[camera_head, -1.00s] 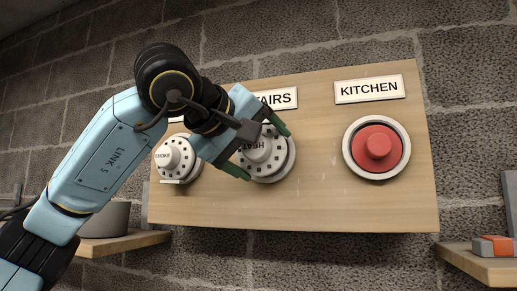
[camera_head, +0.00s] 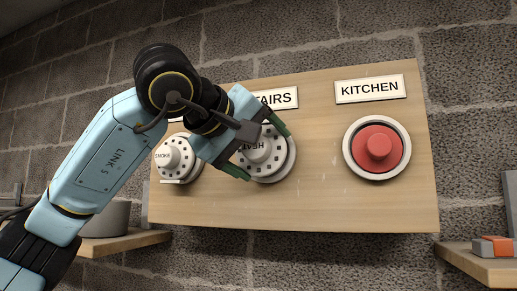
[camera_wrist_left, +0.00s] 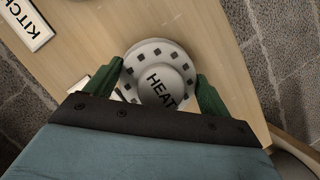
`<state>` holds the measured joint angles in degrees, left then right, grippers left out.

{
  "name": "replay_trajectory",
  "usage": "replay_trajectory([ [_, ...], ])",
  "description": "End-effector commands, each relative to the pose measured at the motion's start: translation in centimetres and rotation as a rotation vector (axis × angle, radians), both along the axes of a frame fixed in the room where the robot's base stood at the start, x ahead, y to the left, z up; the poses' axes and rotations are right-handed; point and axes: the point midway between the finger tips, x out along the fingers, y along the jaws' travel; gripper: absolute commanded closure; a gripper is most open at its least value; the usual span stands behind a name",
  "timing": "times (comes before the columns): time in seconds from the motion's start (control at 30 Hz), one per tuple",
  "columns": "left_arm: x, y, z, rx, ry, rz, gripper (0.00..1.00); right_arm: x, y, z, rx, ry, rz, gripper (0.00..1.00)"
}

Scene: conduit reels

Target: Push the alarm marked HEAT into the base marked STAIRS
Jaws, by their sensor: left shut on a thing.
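The white, round HEAT alarm (camera_head: 258,152) is at the middle position on the wooden board, below the partly hidden STAIRS plate (camera_head: 281,98). Its lettering appears upside down in the head view. My left gripper (camera_head: 266,154) is shut on the alarm, with one green finger on each side. The left wrist view also shows the HEAT alarm (camera_wrist_left: 165,80) between the fingers of the left gripper (camera_wrist_left: 160,73). A pale rim of the STAIRS base (camera_head: 291,168) shows behind the alarm; I cannot tell whether the alarm is fully seated. My right gripper is out of view.
A SMOKE alarm (camera_head: 174,158) sits at the left of the board (camera_head: 330,205), close to my left wrist. A red unit (camera_head: 378,147) in a white ring sits under the KITCHEN plate (camera_head: 369,89). Shelves stand lower left (camera_head: 125,243) and lower right (camera_head: 480,265).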

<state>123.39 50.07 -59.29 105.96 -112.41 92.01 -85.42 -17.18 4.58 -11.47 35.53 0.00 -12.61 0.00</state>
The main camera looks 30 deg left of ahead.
Motion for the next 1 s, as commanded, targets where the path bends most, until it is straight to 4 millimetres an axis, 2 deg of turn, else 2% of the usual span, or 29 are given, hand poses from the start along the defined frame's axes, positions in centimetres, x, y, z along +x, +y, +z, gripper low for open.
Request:
replay_trajectory([
  [1.0, 0.86, 0.23, 0.04, -0.001, 0.0, 0.0, 0.42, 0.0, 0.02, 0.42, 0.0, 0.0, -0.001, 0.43],
])
